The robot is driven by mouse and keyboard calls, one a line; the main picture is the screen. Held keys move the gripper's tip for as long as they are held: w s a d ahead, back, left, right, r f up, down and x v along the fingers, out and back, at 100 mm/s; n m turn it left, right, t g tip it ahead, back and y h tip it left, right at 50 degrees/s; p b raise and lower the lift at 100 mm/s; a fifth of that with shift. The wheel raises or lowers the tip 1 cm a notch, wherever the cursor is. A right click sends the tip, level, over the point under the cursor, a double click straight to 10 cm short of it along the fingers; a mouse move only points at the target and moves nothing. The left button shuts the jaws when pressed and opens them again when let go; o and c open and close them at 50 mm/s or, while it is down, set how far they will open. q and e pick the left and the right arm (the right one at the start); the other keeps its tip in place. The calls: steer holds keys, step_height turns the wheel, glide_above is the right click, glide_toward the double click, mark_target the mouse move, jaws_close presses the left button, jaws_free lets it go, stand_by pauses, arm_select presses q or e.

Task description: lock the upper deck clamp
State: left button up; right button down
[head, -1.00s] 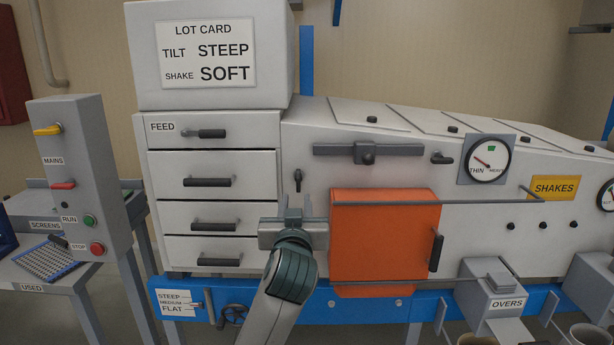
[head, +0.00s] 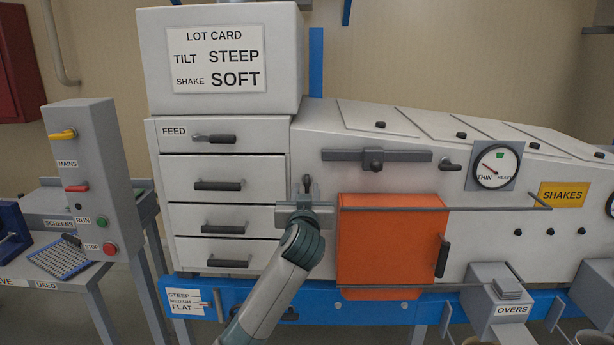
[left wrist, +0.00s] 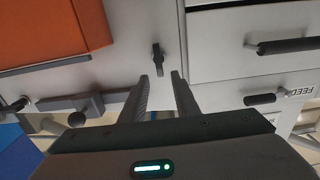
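A small black upright lever (head: 306,184), which looks like the deck clamp, is on the white machine face between the drawers and the orange door; no label marks it. It also shows in the left wrist view (left wrist: 157,58), just beyond the fingertips and lined up with the gap. My left gripper (head: 306,197) is right below the lever in the head view, partly covering its lower end. In the left wrist view the two fingers (left wrist: 160,78) are apart with nothing between them. I cannot tell whether they touch the lever. My right gripper is not in view.
The orange door (head: 385,245) with thin rails stands close to the right of my left gripper. Drawers with black handles (head: 222,227) are to the left. A sliding bar (head: 376,156) and a small black knob (head: 450,164) are above the door.

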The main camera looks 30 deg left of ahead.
mark_target(307, 182)
arm_select(q)
steer(key=shift+p+x, duration=1)
steer(key=shift+x, duration=2.6)
jaws_close()
